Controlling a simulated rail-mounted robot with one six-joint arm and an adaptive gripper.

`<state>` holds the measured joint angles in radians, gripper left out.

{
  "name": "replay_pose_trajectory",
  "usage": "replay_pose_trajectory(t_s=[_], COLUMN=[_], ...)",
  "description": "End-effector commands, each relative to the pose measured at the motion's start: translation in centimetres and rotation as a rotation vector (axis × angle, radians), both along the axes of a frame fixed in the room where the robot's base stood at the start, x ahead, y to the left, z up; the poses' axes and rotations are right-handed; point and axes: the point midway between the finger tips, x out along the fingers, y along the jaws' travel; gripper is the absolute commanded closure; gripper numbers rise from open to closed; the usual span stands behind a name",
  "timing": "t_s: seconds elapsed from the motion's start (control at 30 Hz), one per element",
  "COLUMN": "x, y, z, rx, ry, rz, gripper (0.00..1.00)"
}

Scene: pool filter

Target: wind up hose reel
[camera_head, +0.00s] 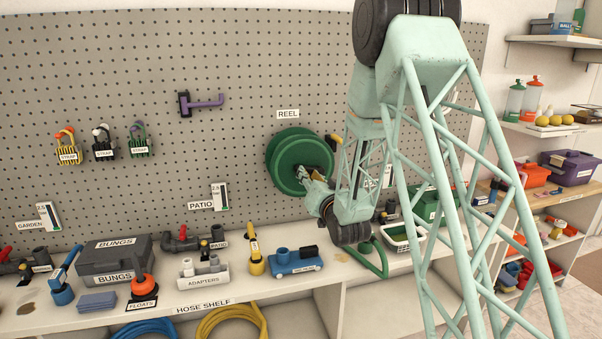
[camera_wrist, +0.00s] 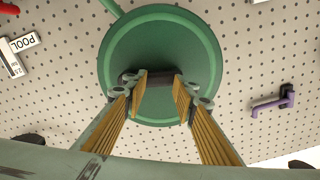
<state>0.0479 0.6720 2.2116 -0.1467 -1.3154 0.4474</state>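The green hose reel (camera_head: 290,150) is mounted on the pegboard under the REEL label (camera_head: 288,114). Its round green face fills the upper middle of the wrist view (camera_wrist: 185,45). My gripper (camera_head: 303,174) is in front of the reel's face. In the wrist view its two yellow-padded fingers (camera_wrist: 160,80) stand apart, with a dark bar (camera_wrist: 155,76) across the reel's middle showing between and behind their tips. I cannot tell whether the fingers touch it. A green hose (camera_head: 372,262) loops over the shelf edge below, partly hidden by my arm.
A purple hook (camera_head: 205,103) and several straps (camera_head: 105,144) hang left of the reel. The white hose shelf (camera_head: 215,298) below carries a grey bungs case (camera_head: 115,262), a blue pump-like block (camera_head: 295,262) and adapters (camera_head: 203,277). The pegboard around the reel is mostly bare.

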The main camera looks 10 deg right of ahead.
Motion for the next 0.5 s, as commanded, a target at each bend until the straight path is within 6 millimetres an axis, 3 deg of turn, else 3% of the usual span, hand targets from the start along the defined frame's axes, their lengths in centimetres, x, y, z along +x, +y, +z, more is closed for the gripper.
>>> replay_pose_trajectory(t_s=[0.2, 0.5], x=[0.0, 0.05], y=[0.0, 0.0], z=[0.0, 0.0], rx=[-0.136, -0.147], ry=[-0.013, -0.014], rz=[0.0, 0.0], gripper=[0.75, 0.75])
